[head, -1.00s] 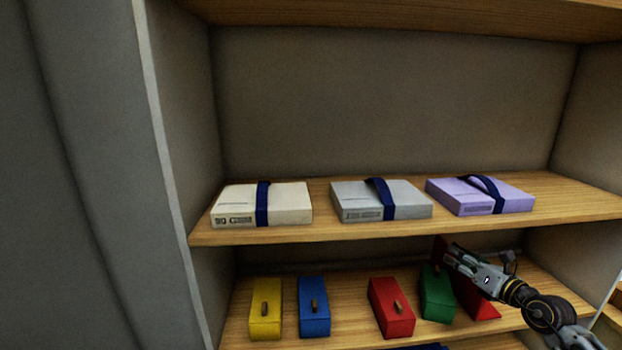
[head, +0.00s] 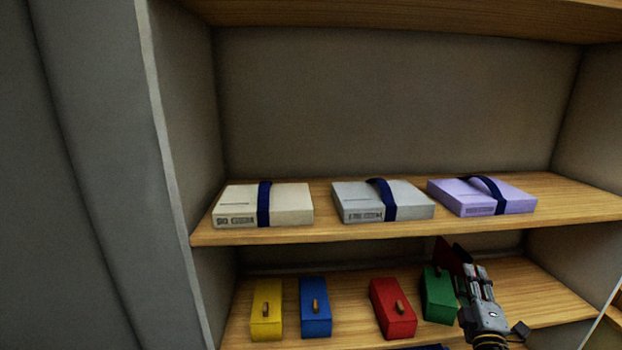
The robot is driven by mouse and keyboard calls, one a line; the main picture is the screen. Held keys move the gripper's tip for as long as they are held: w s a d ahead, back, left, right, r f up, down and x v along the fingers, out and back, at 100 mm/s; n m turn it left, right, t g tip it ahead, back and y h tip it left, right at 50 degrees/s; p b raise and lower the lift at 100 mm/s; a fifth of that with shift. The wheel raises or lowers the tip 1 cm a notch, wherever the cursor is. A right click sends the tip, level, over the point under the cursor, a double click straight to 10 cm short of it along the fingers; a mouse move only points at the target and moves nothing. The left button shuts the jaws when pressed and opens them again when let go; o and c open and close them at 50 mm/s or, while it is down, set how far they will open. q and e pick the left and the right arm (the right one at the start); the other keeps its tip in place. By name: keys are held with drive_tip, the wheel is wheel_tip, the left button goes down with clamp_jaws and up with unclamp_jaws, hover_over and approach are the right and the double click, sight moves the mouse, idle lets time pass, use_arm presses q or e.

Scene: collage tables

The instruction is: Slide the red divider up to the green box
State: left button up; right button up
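The green box (head: 438,294) stands on the lower shelf, right of the red box. The red divider (head: 443,251) stands upright just behind and right of the green box in the head view. Only its dark red upper part shows; my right gripper hides the rest. I cannot tell whether divider and box touch. My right gripper (head: 468,268) is at the divider's right side, fingers pointing into the shelf. Its fingertips are dark and small, so I cannot tell whether it is open or shut, or grips anything. My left gripper is out of view.
A yellow box (head: 266,312), a blue box (head: 315,310) and a red box (head: 392,310) stand left of the green one. The upper shelf (head: 330,232) with strapped cases lies above my gripper. The lower shelf (head: 545,290) is bare at right.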

drive_tip(key=s+a+f+m+g, duration=0.2)
drive_tip(key=s+f+m+g, duration=0.3)
drive_tip(key=f, duration=0.3)
drive_tip(key=s+a+f+m+g, duration=0.2)
drive_tip(key=s+f+m+g, duration=0.35)
drive_tip(key=f, duration=0.25)
drive_tip(key=s+a+f+g+y, duration=0.3)
drive_tip(key=s+a+f, duration=0.1)
drive_tip(key=s+a, duration=0.3)
drive_tip(key=s+a+f+g+y, duration=0.2)
drive_tip(key=s+a+f+g, duration=0.15)
drive_tip(key=s+a, duration=0.3)
wheel_tip(320, 180, down, 33)
drive_tip(key=s, duration=0.3)
drive_tip(key=s+d+f+g, duration=0.1)
drive_tip(key=s+d+f, duration=0.1)
drive_tip(key=s+f, duration=0.8)
drive_tip(key=s+d+f, duration=0.2)
drive_tip(key=s+f, duration=0.7)
drive_tip(key=s, duration=0.3)
drive_tip(key=shift+d+f+g, duration=0.2)
drive_tip(key=shift+f+g, duration=0.2)
